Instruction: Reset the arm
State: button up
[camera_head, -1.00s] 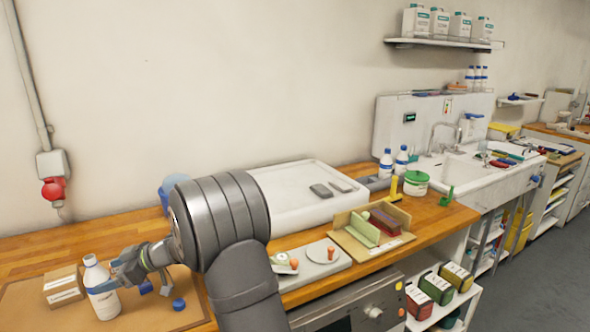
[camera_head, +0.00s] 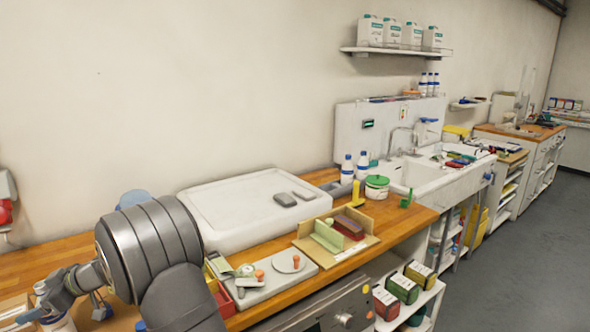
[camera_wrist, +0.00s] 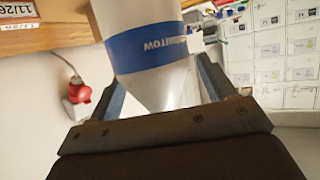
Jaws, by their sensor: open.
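My gripper (camera_head: 35,308) is at the lower left of the head view, low over the left end of the wooden worktop and partly cut by the frame edge. A white bottle (camera_head: 62,323) is at the gripper, mostly hidden behind it. In the wrist view the bottle (camera_wrist: 155,50), with a blue printed band, stands large between the two fingers of my gripper (camera_wrist: 163,88). The jaws are open. I cannot tell whether either finger touches the bottle.
A white tray (camera_head: 235,222) holding two grey pieces lies right of my arm. A cardboard holder (camera_head: 357,245) and a grey board (camera_head: 268,292) lie nearer the front edge. A sink (camera_head: 415,178) is farther right. A red plug (camera_wrist: 80,92) is on the wall.

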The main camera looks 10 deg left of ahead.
jog(key=w+d+r, duration=0.1)
jog(key=w+d, duration=0.3)
jog(key=d, duration=0.6)
jog(key=x, duration=1.2)
notch_tip(320, 180, up, 4)
jog(key=shift+w+d+r, duration=0.1)
jog(key=shift+w+d, duration=0.05)
jog(key=shift+w, duration=0.05)
jog(key=w+d+r, duration=0.7)
jog(key=d+r, duration=0.2)
jog(key=r, duration=0.2)
jog(key=w+a+m+t, duration=0.4)
jog(key=a+m+t, duration=0.2)
jog(key=a, duration=0.6)
jog(key=shift+w+a+r+t+y, duration=0.2)
jog(key=shift+r+t+y, duration=0.15)
jog(key=shift+t, duration=0.25)
